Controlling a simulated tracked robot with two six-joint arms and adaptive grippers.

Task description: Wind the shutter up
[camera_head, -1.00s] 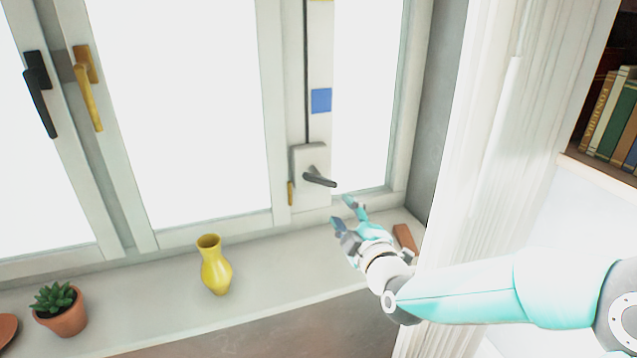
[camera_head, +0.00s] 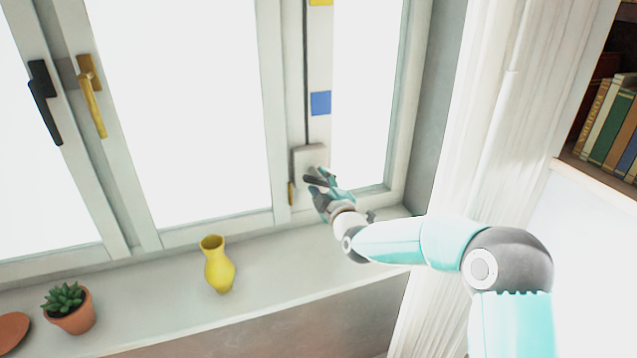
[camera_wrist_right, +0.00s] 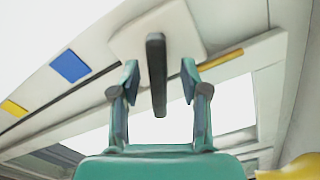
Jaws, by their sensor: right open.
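The white winder box (camera_head: 309,158) is on the window frame below a dark vertical line, and it also shows in the right wrist view (camera_wrist_right: 187,32). Its dark crank handle (camera_head: 314,182) is partly covered by my right gripper (camera_head: 321,183) in the head view. In the right wrist view the handle (camera_wrist_right: 156,75) is a dark bar between the two spread fingers of my right gripper (camera_wrist_right: 159,80), with a gap on each side. The right gripper is open and holds nothing. My left gripper is not in view. No shutter can be made out in the bright panes.
A blue square (camera_head: 320,102) and a yellow square (camera_head: 320,2) mark the frame above the box. A yellow vase (camera_head: 218,268) and a potted succulent (camera_head: 70,309) stand on the sill (camera_head: 150,295). A white curtain (camera_head: 485,130) hangs at right. A yellow latch (camera_head: 291,194) is beside the box.

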